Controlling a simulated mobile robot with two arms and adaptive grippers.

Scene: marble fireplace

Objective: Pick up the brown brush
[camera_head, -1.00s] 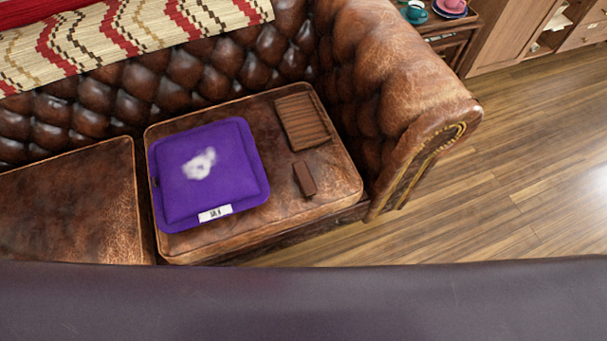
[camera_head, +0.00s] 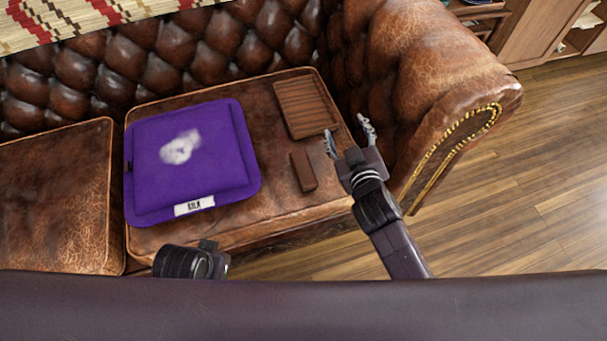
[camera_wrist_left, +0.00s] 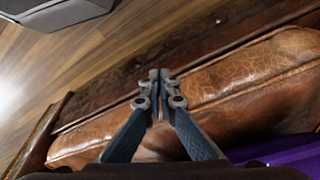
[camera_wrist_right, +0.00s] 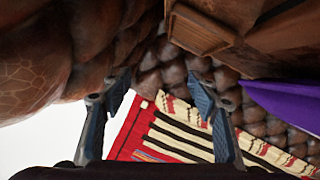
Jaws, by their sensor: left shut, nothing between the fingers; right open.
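The brown brush, seen as a small plain brown block (camera_head: 303,170), lies on the leather seat cushion (camera_head: 275,215), right of the purple cushion. My right gripper (camera_head: 347,133) is open and empty, to the right of the block and apart from it, near the sofa arm. Its open fingers also show in the right wrist view (camera_wrist_right: 160,88). Of my left arm, the head view shows only a wrist part at the seat's front; its fingers are hidden there. In the left wrist view my left gripper (camera_wrist_left: 160,76) is shut and empty above the sofa's front edge.
A ridged brown wooden tray (camera_head: 305,105) lies behind the block; it also shows in the right wrist view (camera_wrist_right: 200,30). A purple cushion (camera_head: 235,170) lies left. The tufted backrest (camera_head: 180,60) and rolled sofa arm (camera_head: 450,90) bound the seat. Wooden floor (camera_head: 500,215) is clear at right.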

